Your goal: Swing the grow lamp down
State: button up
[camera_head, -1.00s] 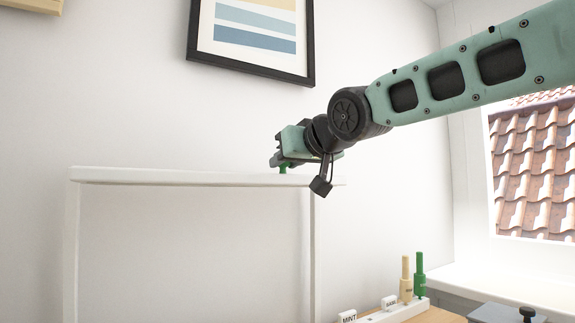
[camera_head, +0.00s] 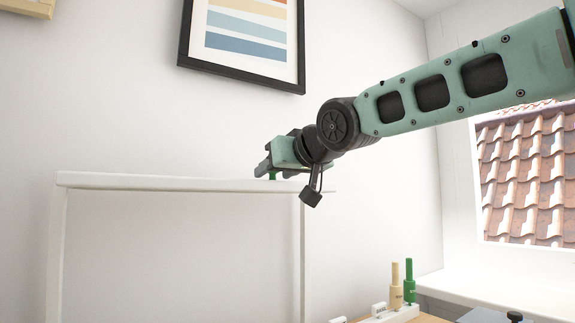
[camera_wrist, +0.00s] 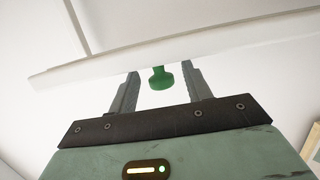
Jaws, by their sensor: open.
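The grow lamp appears as a white frame with a long top bar (camera_head: 150,183) and upright legs, raised in front of the wall. In the wrist view the bar's edge (camera_wrist: 100,68) crosses above my fingers. A green knob (camera_wrist: 161,78) sticks out from the bar, between my two open fingers, with a gap on either side. In the head view only a bit of the knob (camera_head: 272,176) shows under my gripper (camera_head: 266,168), which is at the bar's right part. My gripper (camera_wrist: 160,68) is open and not closed on the knob.
A framed striped picture (camera_head: 245,45) hangs on the wall above my arm. At lower right, a white rack (camera_head: 398,313) holds a cream peg (camera_head: 396,288) and a green peg (camera_head: 410,283). A window (camera_head: 525,170) shows roof tiles.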

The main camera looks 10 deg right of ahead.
jog(key=b+v, duration=1.1)
jog(key=v, duration=0.6)
jog(key=shift+s, duration=0.1)
dwell(0.5)
